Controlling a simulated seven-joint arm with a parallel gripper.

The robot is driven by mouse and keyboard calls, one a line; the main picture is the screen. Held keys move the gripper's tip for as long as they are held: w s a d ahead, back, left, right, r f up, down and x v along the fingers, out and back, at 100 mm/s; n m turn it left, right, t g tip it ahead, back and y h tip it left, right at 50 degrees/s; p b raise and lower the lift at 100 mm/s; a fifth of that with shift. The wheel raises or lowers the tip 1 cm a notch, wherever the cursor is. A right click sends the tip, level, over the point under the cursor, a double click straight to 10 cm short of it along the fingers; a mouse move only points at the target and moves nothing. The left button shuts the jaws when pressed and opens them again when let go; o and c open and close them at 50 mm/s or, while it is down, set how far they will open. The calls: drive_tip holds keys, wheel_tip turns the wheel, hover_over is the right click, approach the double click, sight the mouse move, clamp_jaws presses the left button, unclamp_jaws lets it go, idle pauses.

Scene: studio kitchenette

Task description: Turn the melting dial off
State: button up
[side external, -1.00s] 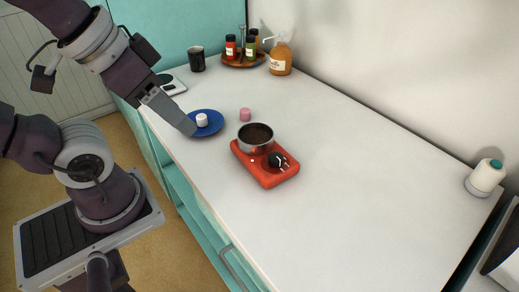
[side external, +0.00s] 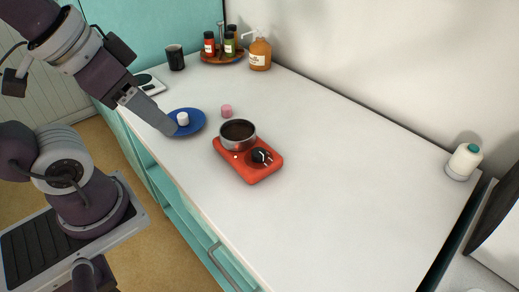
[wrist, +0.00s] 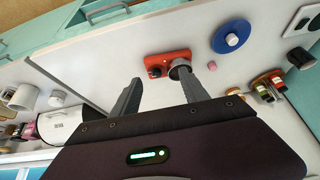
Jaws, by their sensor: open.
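The red melting unit (side external: 250,172) sits on the white counter, with a steel pot (side external: 238,141) of dark brown content on its far end. Its black dial (side external: 261,156) with a white mark is on the near end. A small light spot shows on the unit's edge beside the pot. My gripper (side external: 168,127) hangs over the near edge of the blue plate, left of the unit and apart from it. In the wrist view, my open, empty gripper (wrist: 161,77) has its fingers spread, with the red unit (wrist: 158,62) beyond them; the dial is small there.
A blue plate (side external: 199,117) holds a white cylinder (side external: 183,118); a pink cylinder (side external: 226,111) stands nearby. Spice jars on a wooden tray (side external: 208,58), an orange bottle (side external: 260,55) and a black cup (side external: 176,58) stand behind.

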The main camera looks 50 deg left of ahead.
drive_tip(key=w+m+g, duration=0.1)
drive_tip(key=w+m, duration=0.3)
drive_tip(key=w, duration=0.1)
drive_tip(key=m+g, duration=0.4)
drive_tip(key=m, duration=0.8)
hover_over(258, 150)
drive_tip(key=f, duration=1)
drive_tip(key=shift+s, duration=0.25)
drive_tip(key=shift+m, duration=0.4)
wheel_tip(258, 150, down, 7)
drive_tip(key=shift+w+r, duration=0.1)
drive_tip(key=shift+w, duration=0.05)
drive_tip(key=shift+f, duration=0.4)
clamp_jaws()
